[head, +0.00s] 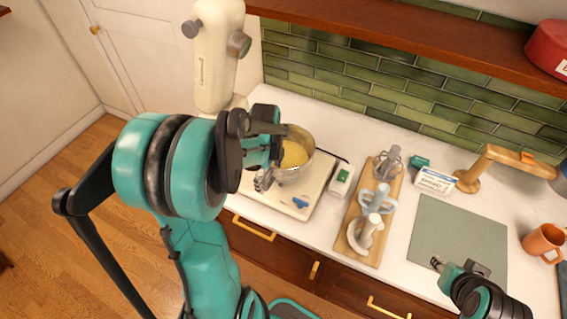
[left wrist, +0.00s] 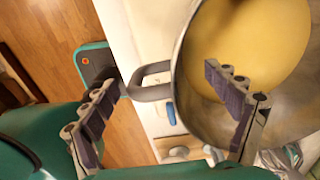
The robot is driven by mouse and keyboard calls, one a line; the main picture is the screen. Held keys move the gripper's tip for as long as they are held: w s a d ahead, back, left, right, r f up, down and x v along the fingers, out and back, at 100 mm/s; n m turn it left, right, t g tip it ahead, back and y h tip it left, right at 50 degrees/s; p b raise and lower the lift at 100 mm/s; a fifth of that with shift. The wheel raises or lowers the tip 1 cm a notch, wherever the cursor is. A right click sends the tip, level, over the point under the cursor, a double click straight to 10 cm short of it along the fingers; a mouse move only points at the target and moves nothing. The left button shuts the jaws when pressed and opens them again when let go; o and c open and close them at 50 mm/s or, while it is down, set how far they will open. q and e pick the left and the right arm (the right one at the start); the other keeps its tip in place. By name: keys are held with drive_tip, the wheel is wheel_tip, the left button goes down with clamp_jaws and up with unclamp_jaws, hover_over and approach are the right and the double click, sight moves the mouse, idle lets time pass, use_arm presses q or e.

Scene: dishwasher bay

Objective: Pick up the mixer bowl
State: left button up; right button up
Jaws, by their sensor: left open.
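The mixer bowl (head: 302,136) is silver metal and holds a yellow mass. It stands upright on the cream base of the stand mixer, and my left gripper partly covers it in the head view. In the left wrist view the bowl (left wrist: 192,92) fills the upper right, with its grey loop handle (left wrist: 149,92) pointing left. My left gripper (head: 266,157) is open and empty at the bowl's left side. In the left wrist view its fingers (left wrist: 165,80) appear on either side of the handle, one overlapping the bowl. Contact cannot be told. My right gripper (head: 456,267) is low at the right, apart from the bowl.
The mixer's cream head (head: 215,62) is raised behind my left arm. A wooden board (head: 354,238) with several mixer attachments lies right of the bowl. A small white-and-green box (head: 341,180) stands between them. A grey-green mat (head: 455,236) and an orange mug (head: 542,243) are farther right.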

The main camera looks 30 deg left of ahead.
use_arm(q)
wheel_tip(320, 180, down, 2)
drive_tip(key=shift+f, duration=0.1)
drive_tip(key=shift+c, duration=0.3)
drive_tip(key=c, duration=2)
drive_tip(key=shift+o, duration=0.2)
